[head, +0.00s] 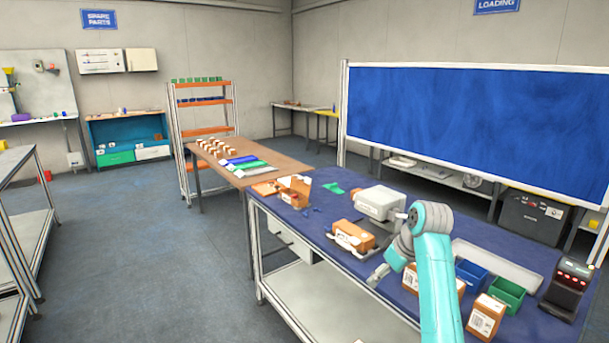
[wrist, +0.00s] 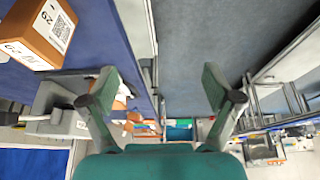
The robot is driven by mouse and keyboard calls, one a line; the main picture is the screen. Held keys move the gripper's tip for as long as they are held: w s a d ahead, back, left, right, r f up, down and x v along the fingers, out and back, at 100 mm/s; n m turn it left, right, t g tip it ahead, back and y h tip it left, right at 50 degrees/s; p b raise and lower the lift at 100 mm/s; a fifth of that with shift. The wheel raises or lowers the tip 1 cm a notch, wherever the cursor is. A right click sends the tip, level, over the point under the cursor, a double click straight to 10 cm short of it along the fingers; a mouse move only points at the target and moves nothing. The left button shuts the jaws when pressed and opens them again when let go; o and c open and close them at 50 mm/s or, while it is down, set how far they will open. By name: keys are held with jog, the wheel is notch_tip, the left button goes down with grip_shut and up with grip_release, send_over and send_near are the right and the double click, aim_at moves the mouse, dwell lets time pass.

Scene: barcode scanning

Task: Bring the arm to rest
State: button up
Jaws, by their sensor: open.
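My gripper (wrist: 160,86) is open in the wrist view, its two green-and-grey fingers spread wide with nothing between them. In the head view my gripper (head: 378,272) hangs at the end of my turquoise arm, over the front edge of the blue-topped table (head: 318,228). The arm rises from the bottom of the picture and bends down to the left at its wrist. The wrist view looks past the table edge to the grey floor, with the room turned over.
A labelled brown box (head: 487,316), green bin (head: 508,293), blue bin (head: 471,274) and dark device (head: 568,285) stand near my arm. Another brown box (head: 353,237) and a white machine (head: 380,203) lie beyond the gripper. The floor (head: 130,240) left of the table is clear.

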jog(key=s+a+f+m+t, duration=0.1)
jog(key=s+f, duration=0.4)
jog(key=f, duration=0.4)
jog(key=s+f+m+t+h, duration=0.1)
jog(key=s+f, duration=0.4)
jog(key=f, duration=0.4)
jog(key=s+a+f+m+t, duration=0.1)
jog(key=s+f+t, duration=0.1)
jog(key=s+f, duration=0.5)
jog(key=s+f+m+t, duration=0.1)
jog(key=s+f, duration=0.6)
jog(key=s, duration=0.1)
jog(key=s+r+m+t+h, duration=0.2)
jog(key=s+r+t, duration=0.1)
jog(key=s, duration=1.9)
jog(key=s+r+t, duration=0.2)
jog(key=s+r, duration=1.4)
jog(key=shift+a+r+m+t, duration=0.15)
jog(key=shift+a+m+t, duration=0.05)
jog(key=shift+m+t, duration=0.2)
jog(key=shift+w, duration=0.1)
